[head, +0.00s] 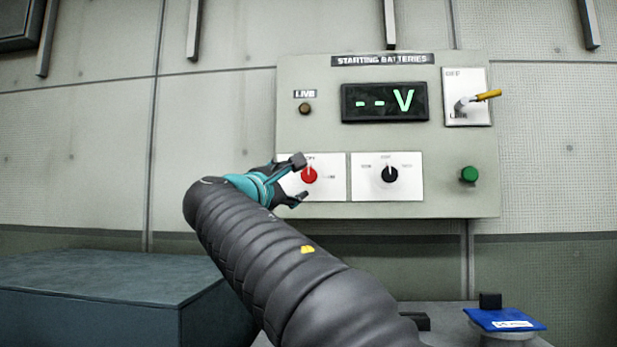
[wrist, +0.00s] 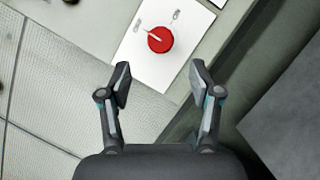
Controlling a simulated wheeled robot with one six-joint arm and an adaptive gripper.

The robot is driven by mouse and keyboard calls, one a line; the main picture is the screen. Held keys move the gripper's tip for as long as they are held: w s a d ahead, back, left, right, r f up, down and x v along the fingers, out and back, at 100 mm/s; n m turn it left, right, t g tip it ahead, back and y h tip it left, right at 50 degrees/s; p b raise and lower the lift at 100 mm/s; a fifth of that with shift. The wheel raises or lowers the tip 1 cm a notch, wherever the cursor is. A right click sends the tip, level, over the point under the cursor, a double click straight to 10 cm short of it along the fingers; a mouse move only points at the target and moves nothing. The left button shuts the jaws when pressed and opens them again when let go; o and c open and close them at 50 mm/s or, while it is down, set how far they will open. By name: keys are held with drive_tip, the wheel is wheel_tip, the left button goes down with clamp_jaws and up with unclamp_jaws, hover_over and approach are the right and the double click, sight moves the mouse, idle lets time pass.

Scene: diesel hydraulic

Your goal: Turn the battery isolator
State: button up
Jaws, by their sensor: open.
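The battery isolator is a red round knob (head: 309,175) on a white plate at the lower left of the starting batteries panel (head: 390,242). Its pale pointer mark points up in the head view. In the wrist view the red knob (wrist: 160,39) lies ahead of the fingertips, with the pointer toward upper left. My gripper (head: 298,180) is in front of the plate's left part. In the wrist view my gripper (wrist: 160,80) is open and empty, its two fingers apart. The knob lies beyond the gap, and no contact shows.
A black selector knob (head: 390,175) is right of the red one. A green button (head: 468,174), a yellow-tipped lever (head: 487,95), a display (head: 385,102) reading "--V" and a dark LIVE lamp (head: 305,108) share the panel. A blue-grey box (head: 90,290) stands lower left.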

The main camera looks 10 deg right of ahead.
sight(306, 176)
drive_tip(key=p+x, duration=0.1)
drive_tip(key=x, duration=0.8)
drive_tip(key=shift+d, duration=0.1)
drive_tip(key=c, duration=1.2)
drive_tip(key=shift+o, duration=0.2)
drive_tip(key=shift+r, duration=0.1)
